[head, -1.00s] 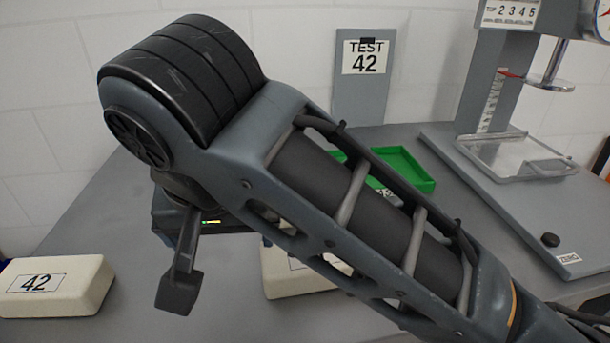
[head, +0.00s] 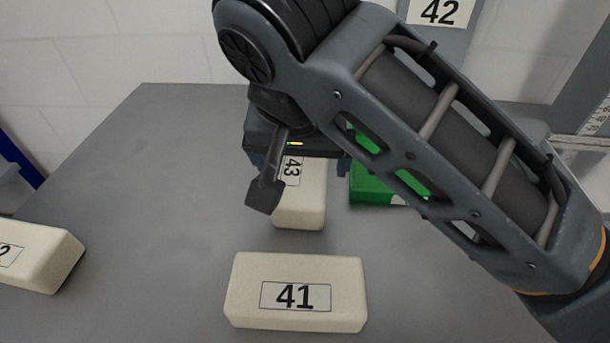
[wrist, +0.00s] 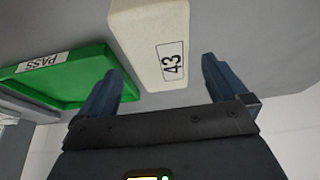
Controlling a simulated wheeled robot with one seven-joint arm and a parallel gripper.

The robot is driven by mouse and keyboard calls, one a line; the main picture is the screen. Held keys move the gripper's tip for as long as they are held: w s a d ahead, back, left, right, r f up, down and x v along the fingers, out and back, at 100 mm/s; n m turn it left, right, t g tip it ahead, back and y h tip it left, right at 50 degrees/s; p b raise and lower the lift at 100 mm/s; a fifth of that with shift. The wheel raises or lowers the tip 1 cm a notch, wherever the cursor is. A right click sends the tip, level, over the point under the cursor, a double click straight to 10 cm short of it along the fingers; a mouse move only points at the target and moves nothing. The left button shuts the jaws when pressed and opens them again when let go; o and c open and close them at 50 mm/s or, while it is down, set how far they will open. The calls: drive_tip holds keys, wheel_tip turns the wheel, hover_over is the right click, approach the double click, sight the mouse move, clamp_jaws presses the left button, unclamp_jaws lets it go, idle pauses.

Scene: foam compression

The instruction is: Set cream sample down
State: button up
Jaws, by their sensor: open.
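The cream block labelled 43 (head: 312,208) rests on the grey table (head: 130,190) in the head view, its far end hidden under my wrist. My gripper (head: 300,164) is open above that far end, mostly covered by my arm. In the wrist view block 43 (wrist: 140,40) extends from the top edge to between the two blue fingertips of my gripper (wrist: 160,82). Gaps show on both sides of the block. Block 41 (head: 250,290) lies on the table in front. Another cream block (head: 40,262), its label cut to a "2", lies at the left edge.
A green tray (head: 372,192) lies just right of block 43, partly behind my arm; its PASS label shows in the wrist view (wrist: 42,63). A grey sign with 42 (head: 440,12) stands at the back.

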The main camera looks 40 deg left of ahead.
sight(302, 170)
drive_tip(key=x, duration=0.4)
drive_tip(key=shift+c, duration=0.2)
drive_tip(key=c, duration=1)
